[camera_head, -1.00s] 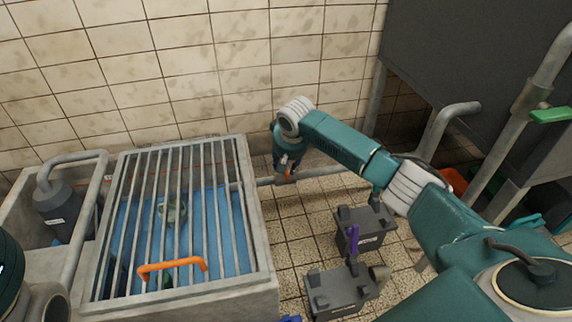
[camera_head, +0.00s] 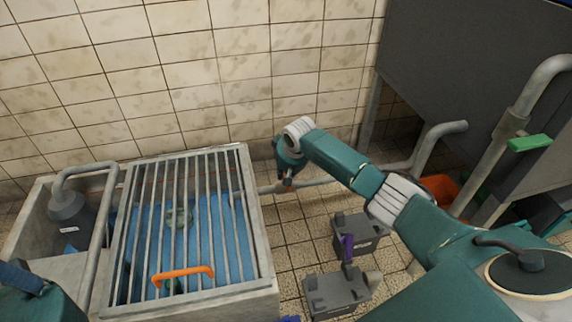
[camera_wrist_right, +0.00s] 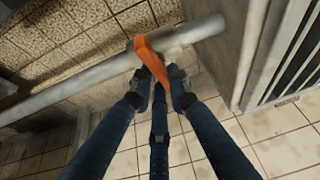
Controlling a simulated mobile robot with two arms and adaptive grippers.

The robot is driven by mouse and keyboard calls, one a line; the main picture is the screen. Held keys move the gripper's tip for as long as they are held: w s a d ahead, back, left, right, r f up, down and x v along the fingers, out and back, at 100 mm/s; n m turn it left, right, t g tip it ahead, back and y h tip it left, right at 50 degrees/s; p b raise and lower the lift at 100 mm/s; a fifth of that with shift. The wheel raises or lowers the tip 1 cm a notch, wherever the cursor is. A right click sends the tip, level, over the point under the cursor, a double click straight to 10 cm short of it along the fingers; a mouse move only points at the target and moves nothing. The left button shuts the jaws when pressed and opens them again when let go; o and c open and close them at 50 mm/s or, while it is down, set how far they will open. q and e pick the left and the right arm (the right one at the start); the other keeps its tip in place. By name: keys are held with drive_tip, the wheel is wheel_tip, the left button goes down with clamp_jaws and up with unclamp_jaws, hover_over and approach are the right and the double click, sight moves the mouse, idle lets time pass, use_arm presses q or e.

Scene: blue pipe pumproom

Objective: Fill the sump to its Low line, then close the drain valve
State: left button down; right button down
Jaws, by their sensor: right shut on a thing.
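The sump (camera_head: 262,262) is a grey concrete box under a metal bar grating with an orange handle (camera_head: 183,272). Blue water (camera_head: 205,245) shows between the bars; I cannot make out the Low line or where the level stands against it. A pipe (camera_head: 322,182) leaves the sump's right side. On it sits the drain valve with an orange lever, seen in the right wrist view (camera_wrist_right: 148,55). My right gripper (camera_head: 286,178) is shut on this lever, its fingertips at the lever's lower end. Only part of my left arm shows at bottom left; its gripper is out of view.
A grey pump-like bottle (camera_head: 67,207) with a bent pipe stands left of the grating. Two dark grey boxes (camera_head: 335,292) (camera_head: 358,232) stand on the tiled floor. A green handle (camera_head: 530,143) is on a pipe at right, beside a large grey tank (camera_head: 480,70).

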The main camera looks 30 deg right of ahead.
drive_tip(key=shift+w+r+n+p, duration=0.1)
drive_tip(key=shift+r+n+p, duration=0.2)
drive_tip(key=shift+r+p, duration=0.25)
drive_tip(key=shift+f+n+y, duration=0.3)
drive_tip(key=shift+f+n, duration=0.15)
drive_tip(key=shift+n, duration=0.15)
drive_tip(key=c, duration=1.7)
unclamp_jaws()
drive_tip(key=shift+f, duration=0.1)
drive_tip(key=shift+o, duration=0.2)
drive_tip(key=v, duration=1.2)
